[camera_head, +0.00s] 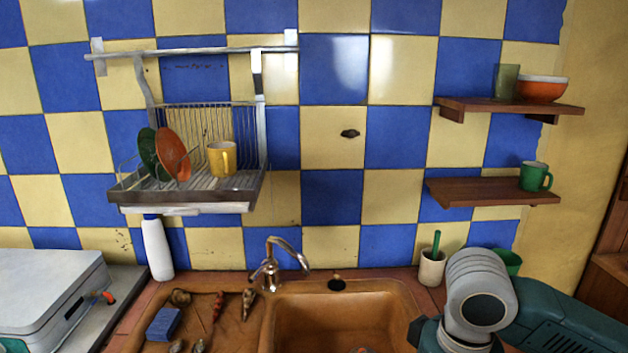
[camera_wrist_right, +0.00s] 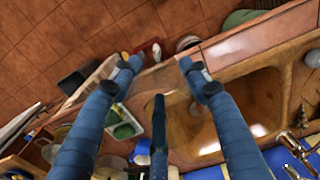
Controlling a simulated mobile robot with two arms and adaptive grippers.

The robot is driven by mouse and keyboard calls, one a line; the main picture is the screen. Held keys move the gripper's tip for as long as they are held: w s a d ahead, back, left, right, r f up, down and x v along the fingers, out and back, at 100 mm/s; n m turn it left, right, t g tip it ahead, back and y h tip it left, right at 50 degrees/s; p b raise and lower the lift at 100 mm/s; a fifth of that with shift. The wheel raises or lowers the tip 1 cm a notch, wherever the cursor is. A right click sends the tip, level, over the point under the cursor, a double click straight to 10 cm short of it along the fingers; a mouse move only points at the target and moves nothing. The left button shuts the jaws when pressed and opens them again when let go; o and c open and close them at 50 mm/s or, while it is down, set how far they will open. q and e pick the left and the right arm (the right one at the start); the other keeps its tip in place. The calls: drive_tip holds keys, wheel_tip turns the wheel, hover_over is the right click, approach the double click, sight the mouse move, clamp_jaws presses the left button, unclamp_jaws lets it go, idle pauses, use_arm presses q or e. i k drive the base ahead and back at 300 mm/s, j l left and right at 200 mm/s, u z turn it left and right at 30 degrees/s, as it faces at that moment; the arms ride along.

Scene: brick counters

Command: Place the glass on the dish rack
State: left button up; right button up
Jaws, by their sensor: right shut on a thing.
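The dish rack (camera_head: 190,190) hangs on the tiled wall at the left in the head view. A green plate (camera_head: 147,148), an orange plate (camera_head: 172,155) and a yellow mug (camera_head: 222,158) stand in it; its right front part looks bare. A greenish glass (camera_head: 507,82) stands on the upper shelf at the right. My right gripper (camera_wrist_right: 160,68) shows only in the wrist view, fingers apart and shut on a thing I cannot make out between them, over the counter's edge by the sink. My left gripper is in neither view.
The upper shelf (camera_head: 480,106) also holds an orange bowl (camera_head: 541,90). A green mug (camera_head: 535,177) stands on the lower shelf (camera_head: 470,193). The sink (camera_head: 325,310) has a tall faucet (camera_head: 272,262) behind it. A white bottle (camera_head: 157,248) stands below the rack.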

sight(238, 186)
drive_tip(key=i+u, duration=0.2)
drive_tip(key=u, duration=0.15)
drive_tip(key=i+l+u, duration=0.15)
drive_tip(key=u, duration=0.2)
